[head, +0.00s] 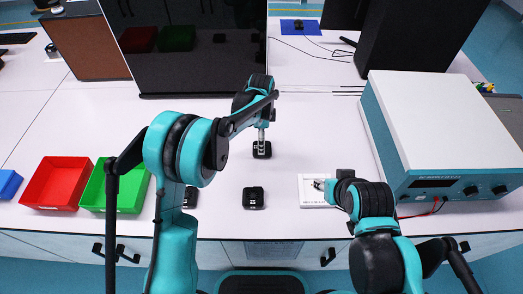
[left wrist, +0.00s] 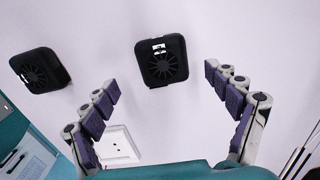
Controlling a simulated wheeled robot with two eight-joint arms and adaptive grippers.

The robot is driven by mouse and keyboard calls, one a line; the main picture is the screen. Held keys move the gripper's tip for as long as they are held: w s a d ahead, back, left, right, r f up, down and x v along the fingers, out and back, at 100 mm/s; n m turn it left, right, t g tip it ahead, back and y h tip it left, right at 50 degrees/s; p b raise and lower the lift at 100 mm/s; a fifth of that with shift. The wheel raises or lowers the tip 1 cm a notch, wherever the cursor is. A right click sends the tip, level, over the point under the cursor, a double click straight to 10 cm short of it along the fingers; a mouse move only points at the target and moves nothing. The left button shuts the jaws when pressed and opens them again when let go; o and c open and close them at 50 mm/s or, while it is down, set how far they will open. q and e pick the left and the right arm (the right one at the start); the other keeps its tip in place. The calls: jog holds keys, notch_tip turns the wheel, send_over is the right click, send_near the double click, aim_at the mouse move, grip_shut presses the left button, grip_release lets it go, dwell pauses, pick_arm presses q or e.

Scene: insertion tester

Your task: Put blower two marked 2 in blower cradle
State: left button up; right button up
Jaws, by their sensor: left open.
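A black square blower with a round fan grille (head: 262,150) stands on the white table below my left gripper (head: 261,138). It also shows in the left wrist view (left wrist: 162,62), with a white mark too small to read. My left gripper (left wrist: 158,78) is open there, its fingers spread to either side below the blower. A second black blower (head: 253,198) lies nearer the front edge, and at left in the left wrist view (left wrist: 40,70). A third dark one (head: 190,197) is partly behind my left arm. The white cradle (head: 308,199) is at front right, with my right gripper (head: 319,185) over it, its fingers unclear.
Red (head: 55,184) and green (head: 98,190) bins stand at the left. A large teal and white instrument (head: 445,130) fills the right. A dark monitor-like panel (head: 195,50) stands at the back. The table around the blowers is clear.

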pick_arm(q)
jog(key=f+b, duration=0.1)
jog(key=f, duration=0.3)
jog(key=shift+w+d+f+b, duration=0.1)
jog(key=shift+w+f+b, duration=0.1)
jog(key=shift+f+b, duration=0.2)
jog(key=shift+r, duration=0.15)
jog(key=c, duration=1.4)
jog(key=shift+o, duration=0.2)
jog(key=shift+r, duration=0.1)
